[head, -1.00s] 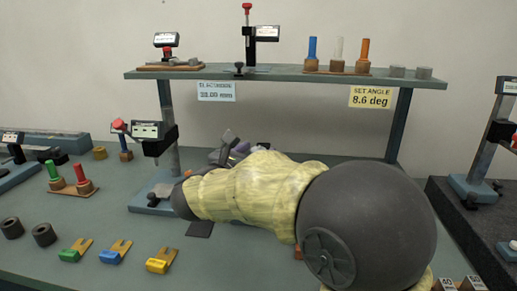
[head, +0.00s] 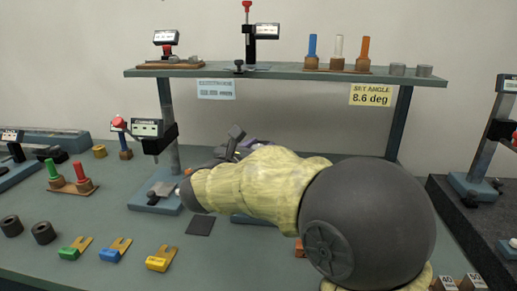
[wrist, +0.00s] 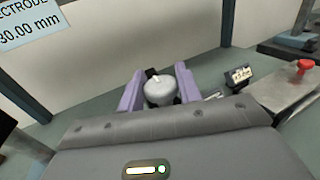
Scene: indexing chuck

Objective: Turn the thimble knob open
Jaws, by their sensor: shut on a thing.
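The thimble knob (wrist: 159,91) is a pale grey, rounded cylinder with a small white mark on top, in the middle of the wrist view. My gripper (wrist: 158,82) has purple fingers, one on each side of the knob, and is shut on it. In the head view my gripper (head: 240,148) shows only partly behind my yellow-sleeved arm, and the knob and most of the chuck are hidden there. A yellow sign (head: 370,96) on the shelf edge reads SET ANGLE 8.6 deg.
A shelf (head: 200,73) with gauges and pegs spans above my arm. A digital gauge stand (head: 152,130) stands left of my gripper. A small display (wrist: 238,76) and a red knob (wrist: 305,65) are right of the fingers. Coloured forks and black rings lie at the front left.

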